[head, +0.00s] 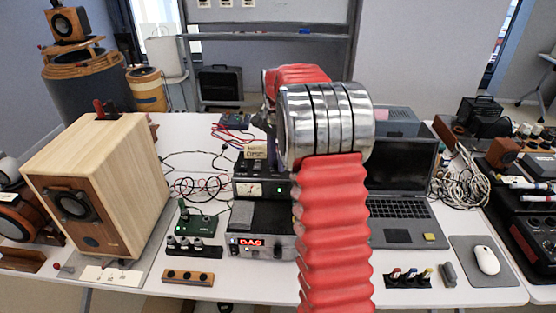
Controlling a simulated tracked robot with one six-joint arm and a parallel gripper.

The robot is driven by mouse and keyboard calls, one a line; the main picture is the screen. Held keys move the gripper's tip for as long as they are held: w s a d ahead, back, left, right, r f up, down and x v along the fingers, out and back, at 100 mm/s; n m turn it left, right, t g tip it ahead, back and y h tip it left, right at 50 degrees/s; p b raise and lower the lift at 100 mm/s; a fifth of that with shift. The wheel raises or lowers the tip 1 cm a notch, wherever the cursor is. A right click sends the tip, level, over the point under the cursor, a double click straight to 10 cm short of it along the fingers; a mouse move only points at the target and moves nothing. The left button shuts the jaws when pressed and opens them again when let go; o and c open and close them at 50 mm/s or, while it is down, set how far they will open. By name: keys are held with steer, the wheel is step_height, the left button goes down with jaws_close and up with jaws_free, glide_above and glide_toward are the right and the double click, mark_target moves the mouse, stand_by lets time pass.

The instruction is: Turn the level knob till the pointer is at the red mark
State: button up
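A black unit with a pale meter window (249,189) and a small green light stands in the middle of the table, on top of a silver unit with a red "DAC" display (251,242). A dark round knob (278,252) shows on the silver unit's front. The right part of both units is hidden behind my red ribbed arm. I cannot make out a level knob, its pointer or a red mark. My gripper is not to be seen; the arm's far end goes behind its metal-ringed joint.
A wooden speaker (105,190) stands at left. An open laptop (403,190) and a mouse (486,260) are at right. A green board (197,224), a wooden block (188,278) and a rack of small plugs (408,278) lie near the front. Loose cables lie behind.

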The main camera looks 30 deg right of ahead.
steer(key=o, duration=0.3)
steer(key=shift+r, duration=0.15)
step_height(320, 180, up, 13)
steer(key=shift+r, duration=0.2)
stand_by(0.4)
stand_by(0.5)
